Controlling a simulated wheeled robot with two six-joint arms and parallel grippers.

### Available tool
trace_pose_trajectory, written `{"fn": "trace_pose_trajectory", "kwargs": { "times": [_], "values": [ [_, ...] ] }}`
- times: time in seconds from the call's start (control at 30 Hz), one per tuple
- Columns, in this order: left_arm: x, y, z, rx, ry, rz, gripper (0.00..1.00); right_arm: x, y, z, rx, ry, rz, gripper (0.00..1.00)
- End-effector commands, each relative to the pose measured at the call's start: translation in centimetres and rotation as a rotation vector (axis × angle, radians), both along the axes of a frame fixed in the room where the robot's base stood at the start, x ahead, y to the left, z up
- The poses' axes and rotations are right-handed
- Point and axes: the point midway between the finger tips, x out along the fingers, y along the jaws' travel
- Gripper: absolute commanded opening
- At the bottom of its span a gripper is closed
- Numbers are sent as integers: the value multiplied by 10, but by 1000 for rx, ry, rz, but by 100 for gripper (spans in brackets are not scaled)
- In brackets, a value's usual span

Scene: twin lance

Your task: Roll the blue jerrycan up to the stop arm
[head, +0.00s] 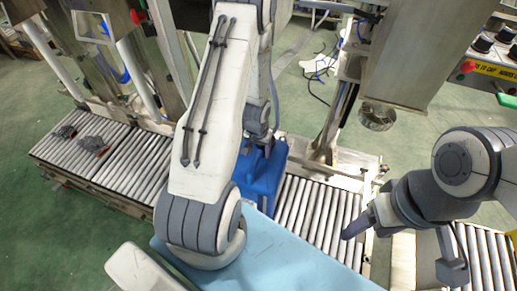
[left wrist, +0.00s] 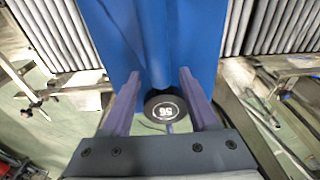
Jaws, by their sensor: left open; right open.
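The blue jerrycan (head: 262,172) stands on the roller conveyor (head: 317,212), partly hidden behind my left arm. In the left wrist view the blue jerrycan (left wrist: 182,30) fills the upper middle. My left gripper (left wrist: 159,74) is open, its two fingers apart in front of the blue body; whether they touch it I cannot tell. My right gripper (head: 402,247) is open and empty at the lower right, beyond the right end of that roller section. I cannot pick out the stop arm with certainty.
A round black disc marked 56 (left wrist: 165,109) shows between my left fingers. Two dark grey lumps (head: 92,144) lie on the far left rollers. A light blue surface (head: 285,262) is in front. A steel machine (head: 420,50) hangs over the conveyor, with a control panel (head: 490,55) at upper right.

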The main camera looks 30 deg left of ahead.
Motion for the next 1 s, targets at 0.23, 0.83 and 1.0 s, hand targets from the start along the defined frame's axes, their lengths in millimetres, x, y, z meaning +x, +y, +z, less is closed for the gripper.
{"fn": "trace_pose_trajectory", "kwargs": {
  "times": [0.23, 0.83, 1.0],
  "values": [
    [1, 2, -10, 1, -2, 3, 60, 0, 0, -5, 0, 0, 0, 70],
    [1, 2, -9, 1, 0, 2, 0, 0, 0, -5, 0, 0, 0, 70],
    [1, 1, -9, 1, 0, 2, 0, 0, 0, -5, 0, 0, 0, 70]
  ]
}}
